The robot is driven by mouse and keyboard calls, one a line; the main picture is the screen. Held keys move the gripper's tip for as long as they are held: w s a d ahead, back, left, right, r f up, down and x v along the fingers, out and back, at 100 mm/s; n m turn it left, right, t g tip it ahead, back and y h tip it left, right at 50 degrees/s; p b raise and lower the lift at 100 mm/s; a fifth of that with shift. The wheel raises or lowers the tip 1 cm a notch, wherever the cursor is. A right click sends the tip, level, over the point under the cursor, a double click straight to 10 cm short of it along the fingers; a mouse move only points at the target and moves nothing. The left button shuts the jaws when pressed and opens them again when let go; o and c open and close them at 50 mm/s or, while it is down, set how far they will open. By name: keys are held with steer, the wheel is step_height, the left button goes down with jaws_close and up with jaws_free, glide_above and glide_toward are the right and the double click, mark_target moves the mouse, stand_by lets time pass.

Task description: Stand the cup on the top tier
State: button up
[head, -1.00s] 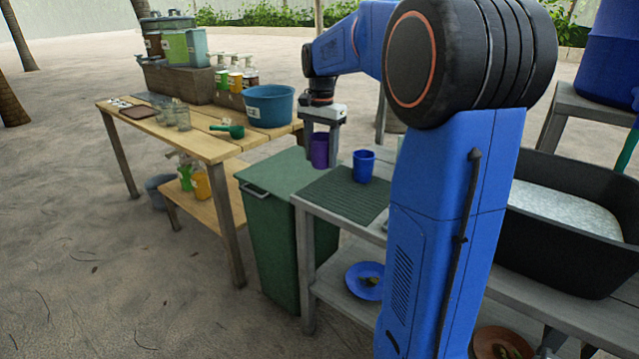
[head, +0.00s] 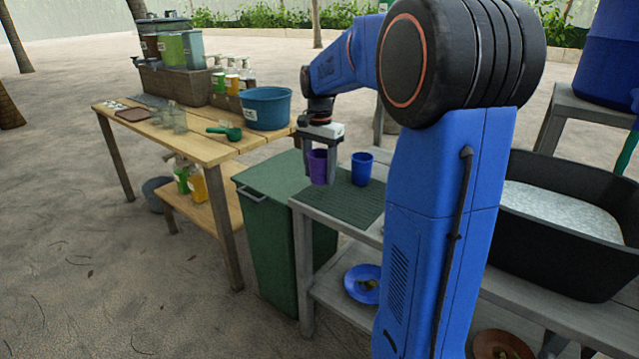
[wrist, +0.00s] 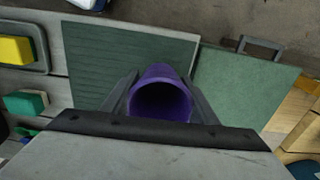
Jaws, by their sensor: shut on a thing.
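A purple cup (head: 317,166) is upright in my gripper (head: 319,179), whose fingers are shut on its sides. In the wrist view the cup's open mouth (wrist: 160,100) shows between the two fingers (wrist: 160,92). The cup is at the left part of the green ribbed mat (head: 345,208) on the upper tier of a grey two-level bench (head: 310,199). I cannot tell whether its base touches the mat. A blue cup (head: 361,170) stands upright on the mat, just right of the purple cup and apart from it.
A green lidded bin (head: 265,215) stands left of the bench. A wooden table (head: 195,148) with a blue tub (head: 268,108) is behind it. A blue plate (head: 362,290) lies on the bench's lower shelf. A black basin (head: 580,255) is at right. The mat's front is clear.

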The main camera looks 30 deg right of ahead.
mark_target(319, 183)
steer(key=shift+f, duration=2)
steer(key=shift+f, duration=0.25)
steer(key=o, duration=1)
steer(key=shift+o, duration=0.2)
steer(key=shift+r, duration=0.1)
step_height(319, 183, up, 17)
steer(key=shift+s+r, duration=0.15)
steer(key=shift+s, duration=0.3)
